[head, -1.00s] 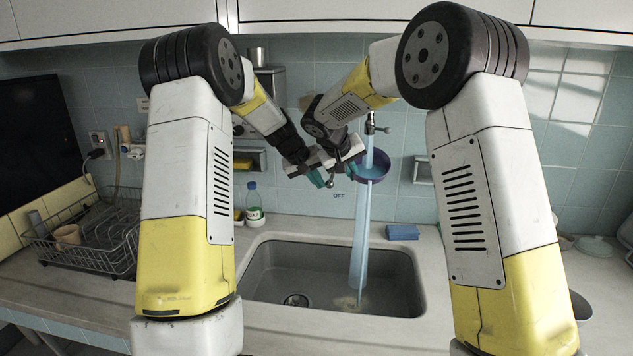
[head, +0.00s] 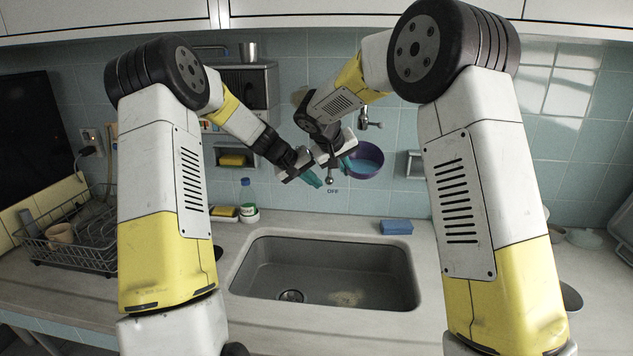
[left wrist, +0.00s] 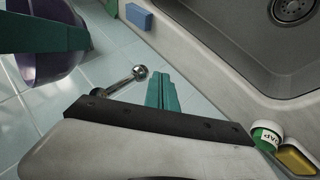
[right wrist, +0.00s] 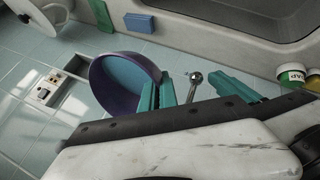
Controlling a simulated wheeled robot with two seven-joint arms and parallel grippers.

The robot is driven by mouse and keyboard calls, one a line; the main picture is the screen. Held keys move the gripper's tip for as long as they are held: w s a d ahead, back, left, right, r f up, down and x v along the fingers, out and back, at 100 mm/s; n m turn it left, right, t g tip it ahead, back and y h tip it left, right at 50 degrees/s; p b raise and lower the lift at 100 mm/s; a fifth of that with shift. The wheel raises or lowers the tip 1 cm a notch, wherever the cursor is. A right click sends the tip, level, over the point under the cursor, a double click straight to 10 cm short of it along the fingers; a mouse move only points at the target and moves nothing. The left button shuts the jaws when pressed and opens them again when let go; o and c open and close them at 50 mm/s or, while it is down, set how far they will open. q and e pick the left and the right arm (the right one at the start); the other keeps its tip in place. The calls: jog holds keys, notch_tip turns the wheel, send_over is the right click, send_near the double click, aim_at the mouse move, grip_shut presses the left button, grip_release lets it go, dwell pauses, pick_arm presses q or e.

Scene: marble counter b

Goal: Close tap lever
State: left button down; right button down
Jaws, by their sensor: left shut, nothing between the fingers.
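The metal tap lever with its ball knob (head: 330,179) is on the tiled wall and points down at the "OFF" mark. It also shows in the left wrist view (left wrist: 140,72) and right wrist view (right wrist: 195,78). My left gripper (head: 312,179) is shut and empty, just left of the knob; its closed teal fingers (left wrist: 161,90) appear apart from it. My right gripper (right wrist: 198,92) is open, with its fingers apart and the knob seen between them. The tap spout (head: 364,120) is above right, with no water running. The lever's base is partly hidden.
A purple bowl (head: 366,160) is beside the right gripper, near the wall. The sink (head: 330,275) lies below. A dish rack (head: 75,240) is left. My two grippers are close together.

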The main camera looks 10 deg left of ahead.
pick_arm(q)
jog(key=s+a+r, duration=0.6)
jog(key=a, duration=0.2)
jog(key=shift+a, duration=0.2)
pick_arm(e)
jog(key=s, duration=0.8)
jog(key=shift+d, duration=0.4)
dwell(1.1)
jog(key=s+r, duration=0.4)
jog(key=s, duration=0.1)
jog(key=shift+d, duration=0.3)
dwell(0.4)
dwell(0.8)
